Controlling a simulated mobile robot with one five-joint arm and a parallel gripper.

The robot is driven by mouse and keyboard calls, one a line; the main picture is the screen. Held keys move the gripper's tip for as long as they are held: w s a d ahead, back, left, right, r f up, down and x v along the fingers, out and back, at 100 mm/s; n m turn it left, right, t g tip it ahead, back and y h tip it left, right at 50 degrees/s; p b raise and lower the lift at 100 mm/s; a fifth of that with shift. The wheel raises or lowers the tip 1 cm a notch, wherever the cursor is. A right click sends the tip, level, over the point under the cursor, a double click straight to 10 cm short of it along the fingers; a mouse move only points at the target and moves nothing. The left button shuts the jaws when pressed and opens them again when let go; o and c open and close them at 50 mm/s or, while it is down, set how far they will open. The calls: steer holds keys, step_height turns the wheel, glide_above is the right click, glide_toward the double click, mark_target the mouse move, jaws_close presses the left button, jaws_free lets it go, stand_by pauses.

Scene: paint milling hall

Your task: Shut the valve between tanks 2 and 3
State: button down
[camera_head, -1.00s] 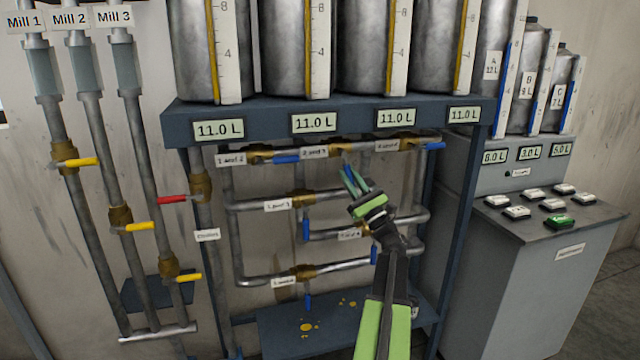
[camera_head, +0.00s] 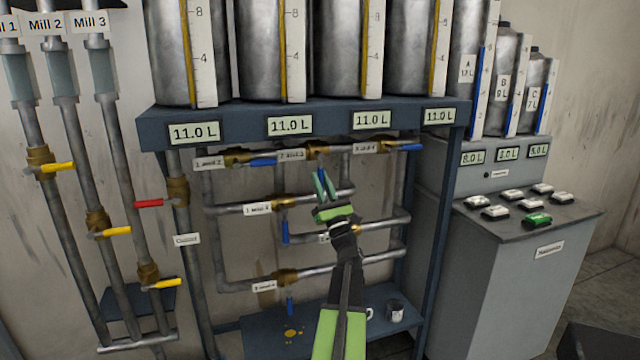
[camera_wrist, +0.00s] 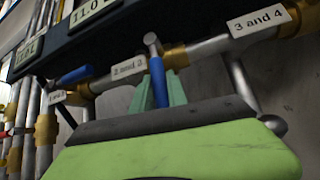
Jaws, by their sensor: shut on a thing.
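The valve labelled "2 and 3" has a brass body (camera_head: 318,150) on the top pipe under the tank shelf. Its label (camera_head: 291,155) sits just left of it and also reads in the wrist view (camera_wrist: 128,68). Its blue handle (camera_wrist: 157,80) points down, roughly crosswise to the pipe. My gripper (camera_head: 322,188) reaches up from below and is shut on this handle. In the wrist view the green fingers (camera_wrist: 160,95) stand on both sides of the handle. In the head view the fingers partly hide it.
Left on the same pipe is valve "1 and 2" with its blue handle (camera_head: 262,161) along the pipe. Right is valve "3 and 4" with its handle (camera_head: 410,147) along it. Lower pipes with other valves (camera_head: 283,276) lie close below. A control cabinet (camera_head: 520,270) stands right.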

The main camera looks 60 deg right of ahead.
steer(key=c, duration=1.3)
jaws_free()
steer(key=shift+w, duration=0.2)
steer(key=shift+s, duration=0.15)
steer(key=b+v, duration=1.2)
steer(key=v, duration=0.5)
steer(key=shift+f, duration=0.15)
steer(key=shift+a, duration=0.1)
